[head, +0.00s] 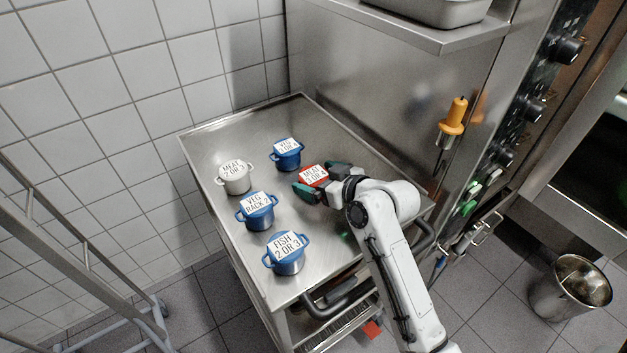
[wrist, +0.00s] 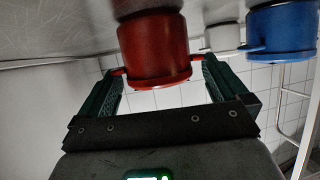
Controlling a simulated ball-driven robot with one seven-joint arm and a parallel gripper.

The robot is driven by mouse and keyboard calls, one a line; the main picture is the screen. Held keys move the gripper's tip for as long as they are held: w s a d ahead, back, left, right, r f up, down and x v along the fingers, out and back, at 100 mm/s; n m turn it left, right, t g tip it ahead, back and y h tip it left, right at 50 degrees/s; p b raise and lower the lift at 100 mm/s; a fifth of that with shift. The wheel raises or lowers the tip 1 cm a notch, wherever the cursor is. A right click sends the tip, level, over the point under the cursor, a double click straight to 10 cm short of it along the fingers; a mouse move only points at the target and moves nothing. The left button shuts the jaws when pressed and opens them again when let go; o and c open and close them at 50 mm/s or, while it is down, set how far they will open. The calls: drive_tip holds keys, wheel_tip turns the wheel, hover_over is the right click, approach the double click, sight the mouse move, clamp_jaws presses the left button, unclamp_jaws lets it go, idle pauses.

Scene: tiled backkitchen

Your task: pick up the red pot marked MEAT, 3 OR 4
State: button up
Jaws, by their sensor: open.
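The red pot (head: 313,174) with a white label reading MEAT 3 OR 4 stands on the steel trolley top (head: 250,125), towards its right side. My gripper (head: 322,188) is at the pot, and its dark green fingers partly hide the pot's body. In the wrist view the red pot (wrist: 155,50) sits between the two open fingers of my gripper (wrist: 158,90), which are on either side of it. I cannot tell whether the fingers touch it.
A white pot (head: 235,178) marked MEAT 2 OR 3 and blue pots marked VEG (head: 287,154), VEG RACK (head: 257,211) and FISH 2 OR 3 (head: 286,254) share the trolley. A steel panel rises behind, with a shelf (head: 420,32) above. A bucket (head: 570,287) stands on the floor at right.

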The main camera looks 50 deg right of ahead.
drive_tip(key=shift+x, duration=0.9)
drive_tip(key=c, duration=1.2)
drive_tip(key=shift+r, duration=0.1)
